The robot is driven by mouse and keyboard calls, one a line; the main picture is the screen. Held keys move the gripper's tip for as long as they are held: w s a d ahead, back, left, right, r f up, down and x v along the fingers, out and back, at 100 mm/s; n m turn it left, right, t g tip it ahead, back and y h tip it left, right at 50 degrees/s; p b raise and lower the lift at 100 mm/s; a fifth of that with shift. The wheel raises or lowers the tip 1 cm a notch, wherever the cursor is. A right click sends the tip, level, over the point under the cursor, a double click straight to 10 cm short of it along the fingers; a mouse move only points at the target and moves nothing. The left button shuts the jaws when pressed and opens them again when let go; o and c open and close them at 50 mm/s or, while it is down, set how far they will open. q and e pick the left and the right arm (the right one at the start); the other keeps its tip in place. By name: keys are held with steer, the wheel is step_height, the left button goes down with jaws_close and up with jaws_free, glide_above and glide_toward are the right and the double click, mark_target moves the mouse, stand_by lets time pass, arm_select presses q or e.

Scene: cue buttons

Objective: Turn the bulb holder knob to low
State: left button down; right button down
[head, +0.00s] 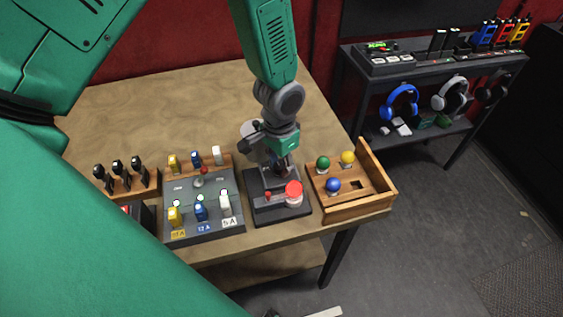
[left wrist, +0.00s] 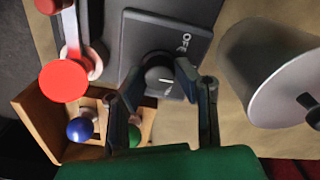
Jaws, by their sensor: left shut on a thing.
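The bulb holder (head: 262,210) is a dark box near the table's front edge, with a red bulb (head: 293,193) on its right side. My left gripper (head: 281,168) is over its back part and hides the knob in the head view. In the left wrist view, the round black knob (left wrist: 159,73) sits on the dark plate (left wrist: 150,32), between the fingers of my left gripper (left wrist: 160,82), which is shut on it. An "OFF" label shows beside the knob. I cannot tell the knob's exact setting. My right gripper is not in view.
A wooden tray (head: 350,211) with green, yellow and blue bulbs stands right of the holder. A grey fuse panel (head: 190,230) with coloured fuses stands left, beside a wooden rack (head: 125,190). The table's back (head: 180,110) is clear. A shelf (head: 440,65) with headphones stands back right.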

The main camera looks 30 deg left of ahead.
mark_target(278, 166)
arm_select(q)
steer(key=shift+s, duration=0.25)
steer(key=c, duration=1.3)
jaws_free()
steer(key=shift+a, duration=0.1)
steer(key=shift+o, duration=0.2)
steer(key=shift+r, duration=0.1)
steer(key=shift+w+r, duration=0.2)
steer(key=shift+r, duration=0.15)
step_height(278, 166, up, 11)
steer(key=shift+s, duration=0.2)
